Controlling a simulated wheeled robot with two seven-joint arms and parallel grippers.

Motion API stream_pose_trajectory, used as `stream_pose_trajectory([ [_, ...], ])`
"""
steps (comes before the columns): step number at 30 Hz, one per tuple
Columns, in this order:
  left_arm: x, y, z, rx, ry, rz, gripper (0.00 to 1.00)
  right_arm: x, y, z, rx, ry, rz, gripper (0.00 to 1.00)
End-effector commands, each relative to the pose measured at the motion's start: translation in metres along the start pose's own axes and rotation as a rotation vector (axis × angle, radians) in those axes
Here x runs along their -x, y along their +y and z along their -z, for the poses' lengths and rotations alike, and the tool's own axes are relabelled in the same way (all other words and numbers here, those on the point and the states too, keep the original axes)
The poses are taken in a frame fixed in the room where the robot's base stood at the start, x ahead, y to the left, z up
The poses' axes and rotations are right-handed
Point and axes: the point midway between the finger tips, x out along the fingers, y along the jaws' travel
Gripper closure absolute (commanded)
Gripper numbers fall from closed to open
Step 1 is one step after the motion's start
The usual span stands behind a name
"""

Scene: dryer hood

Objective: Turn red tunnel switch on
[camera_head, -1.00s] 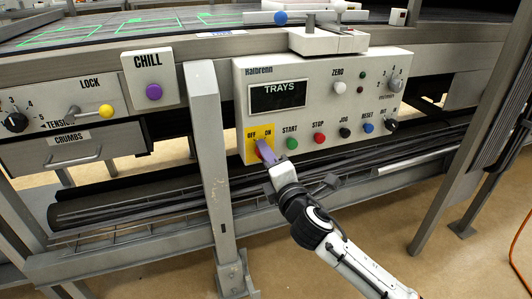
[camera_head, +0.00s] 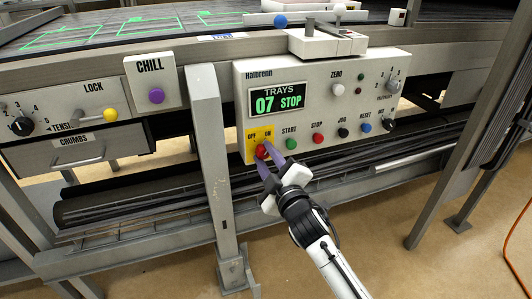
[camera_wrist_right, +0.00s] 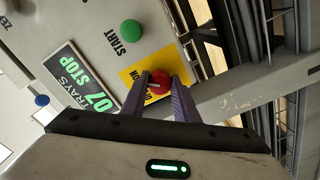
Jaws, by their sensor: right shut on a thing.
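The red switch (camera_head: 261,151) sits on a yellow OFF/ON plate (camera_head: 252,135) at the lower left of the control panel (camera_head: 380,68). My right gripper (camera_head: 264,157) reaches it from the lower right, with its two purple fingers shut on the knob. In the right wrist view the red knob (camera_wrist_right: 159,82) lies between the fingertips, over the yellow plate (camera_wrist_right: 135,75). The fingers hide part of the plate and the knob's pointer. The panel's display (camera_head: 277,99) is lit and reads TRAYS 07 STOP. My left gripper is not in view.
A green START button (camera_head: 291,144), a red STOP button (camera_head: 318,138) and several other knobs sit right of the switch. A grey post (camera_head: 212,160) stands just left of the panel. Dark rails (camera_head: 130,205) run below it.

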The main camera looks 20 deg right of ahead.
Motion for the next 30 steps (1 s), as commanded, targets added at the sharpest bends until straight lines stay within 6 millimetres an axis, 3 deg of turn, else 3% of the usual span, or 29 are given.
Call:
stream_pose_trajectory([
  [10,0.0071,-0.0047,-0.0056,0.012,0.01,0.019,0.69,0.0004,-0.0012,-0.0005,-0.146,-0.002,0.002,0.95],
  [27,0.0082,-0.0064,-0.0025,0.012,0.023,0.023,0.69,0.0003,-0.0016,-0.0007,-0.174,-0.002,0.002,0.95],
  [28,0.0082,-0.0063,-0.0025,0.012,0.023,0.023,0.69,0.0003,-0.0016,-0.0007,-0.174,-0.002,0.002,0.68],
  [30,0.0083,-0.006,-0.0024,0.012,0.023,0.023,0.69,0.0003,-0.0015,-0.0006,-0.173,-0.001,0.002,0.56],
])
